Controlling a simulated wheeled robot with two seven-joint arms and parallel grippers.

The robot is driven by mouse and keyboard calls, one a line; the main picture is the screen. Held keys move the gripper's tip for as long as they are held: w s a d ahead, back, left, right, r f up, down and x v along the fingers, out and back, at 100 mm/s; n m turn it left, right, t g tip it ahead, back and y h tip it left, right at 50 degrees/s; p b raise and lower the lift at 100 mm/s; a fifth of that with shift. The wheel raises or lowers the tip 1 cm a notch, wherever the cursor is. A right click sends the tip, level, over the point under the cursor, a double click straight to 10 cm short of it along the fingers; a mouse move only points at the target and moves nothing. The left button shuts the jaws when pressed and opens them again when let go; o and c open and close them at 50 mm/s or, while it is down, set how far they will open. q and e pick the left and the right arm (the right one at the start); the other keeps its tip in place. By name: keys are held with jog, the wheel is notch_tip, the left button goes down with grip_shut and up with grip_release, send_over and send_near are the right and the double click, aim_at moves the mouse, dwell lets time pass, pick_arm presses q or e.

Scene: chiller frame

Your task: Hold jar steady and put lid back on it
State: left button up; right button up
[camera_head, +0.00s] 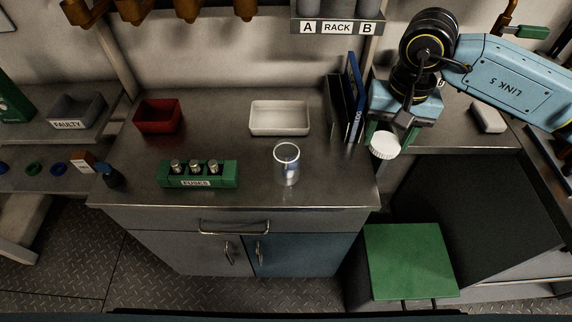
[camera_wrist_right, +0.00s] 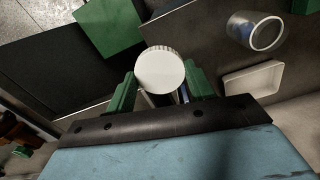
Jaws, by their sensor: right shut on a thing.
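A clear, open-topped jar (camera_head: 286,166) stands upright on the metal counter, right of the green fuse block. It also shows at the upper right of the right wrist view (camera_wrist_right: 256,32). My right gripper (camera_head: 386,134) is shut on the round white lid (camera_head: 384,146) and holds it up near the counter's right edge, to the right of the jar and apart from it. In the right wrist view the lid (camera_wrist_right: 160,70) sits between the green fingers (camera_wrist_right: 160,92). My left gripper is not in view.
A white tray (camera_head: 280,132) lies behind the jar and a red bin (camera_head: 142,124) at the back left. The green fuse block (camera_head: 160,182) holds several fuses. Upright binders (camera_head: 354,95) stand between the tray and my right arm.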

pick_arm(q)
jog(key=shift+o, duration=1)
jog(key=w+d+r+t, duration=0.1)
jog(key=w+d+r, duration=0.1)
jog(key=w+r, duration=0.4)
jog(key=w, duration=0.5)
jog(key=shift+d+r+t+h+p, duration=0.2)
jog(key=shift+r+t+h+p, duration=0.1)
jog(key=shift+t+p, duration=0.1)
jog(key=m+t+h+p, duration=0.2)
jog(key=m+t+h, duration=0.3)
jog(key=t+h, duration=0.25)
send_near(287, 162)
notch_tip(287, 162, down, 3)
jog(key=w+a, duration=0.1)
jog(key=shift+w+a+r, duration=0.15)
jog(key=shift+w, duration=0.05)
pick_arm(e)
jog(key=w+a+m, duration=0.2)
jog(key=a+m, duration=0.7)
jog(key=m, duration=0.4)
jog(key=w+a+m, duration=0.3)
jog(key=a+m, duration=0.6)
jog(key=m, duration=0.5)
jog(key=shift+a+r, duration=0.25)
jog(key=shift+a, duration=0.15)
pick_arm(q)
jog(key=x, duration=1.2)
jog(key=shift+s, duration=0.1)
